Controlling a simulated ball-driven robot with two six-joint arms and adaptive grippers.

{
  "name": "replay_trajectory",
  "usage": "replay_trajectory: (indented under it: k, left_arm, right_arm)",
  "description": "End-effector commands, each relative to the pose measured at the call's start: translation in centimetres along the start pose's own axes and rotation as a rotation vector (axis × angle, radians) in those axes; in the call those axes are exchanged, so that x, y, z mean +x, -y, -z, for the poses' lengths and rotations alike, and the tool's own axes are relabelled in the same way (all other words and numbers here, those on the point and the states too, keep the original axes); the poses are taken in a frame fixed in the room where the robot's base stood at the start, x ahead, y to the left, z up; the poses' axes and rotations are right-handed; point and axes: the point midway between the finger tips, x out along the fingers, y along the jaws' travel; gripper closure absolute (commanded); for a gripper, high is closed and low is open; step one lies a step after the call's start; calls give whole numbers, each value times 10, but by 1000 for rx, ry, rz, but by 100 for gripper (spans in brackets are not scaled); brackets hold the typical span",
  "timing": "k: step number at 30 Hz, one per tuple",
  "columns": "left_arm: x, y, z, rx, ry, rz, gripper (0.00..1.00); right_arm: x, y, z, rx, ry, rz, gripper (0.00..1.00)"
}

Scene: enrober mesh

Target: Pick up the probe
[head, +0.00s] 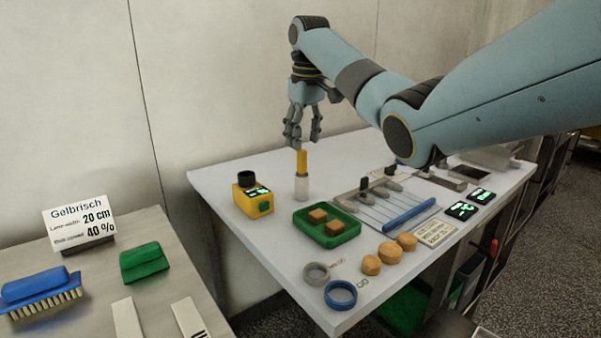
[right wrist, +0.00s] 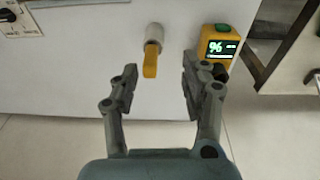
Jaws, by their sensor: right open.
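The probe (head: 302,163) has a yellow handle and stands upright in a pale holder (head: 302,187) on the white table. In the right wrist view the probe (right wrist: 151,63) shows between my fingers, nearer the left one, with its holder (right wrist: 154,34) beyond. My right gripper (head: 303,140) is open and points down just above the probe; it also shows open and empty in the right wrist view (right wrist: 160,75). A yellow meter (head: 253,199) with a black knob and lit display stands left of the holder. My left gripper is out of view.
A green tray (head: 304,236) with two brown pieces lies in front of the holder. A frame with a blue rod (head: 409,214) is to its right. Tan pieces (head: 371,265), a grey ring (head: 316,273) and a blue ring (head: 341,294) lie near the front. A wall stands behind.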

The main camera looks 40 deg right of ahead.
Motion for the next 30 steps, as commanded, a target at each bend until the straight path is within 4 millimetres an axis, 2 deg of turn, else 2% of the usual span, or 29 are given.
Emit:
replay_trajectory:
  k: [3,5,14,19,27,30]
  left_arm:
    - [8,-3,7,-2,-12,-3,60]
    - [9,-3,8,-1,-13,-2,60]
    - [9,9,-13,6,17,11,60]
    - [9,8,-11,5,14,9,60]
    - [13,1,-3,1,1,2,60]
    - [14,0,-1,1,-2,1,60]
  right_arm:
    - [-12,-11,8,24,4,31,54]
    - [-12,-13,9,29,6,38,54]
    - [31,-12,10,30,6,41,54]
    - [44,-11,11,30,5,41,54]
    - [85,-10,14,30,6,40,54]
    - [90,-10,14,30,5,39,54]
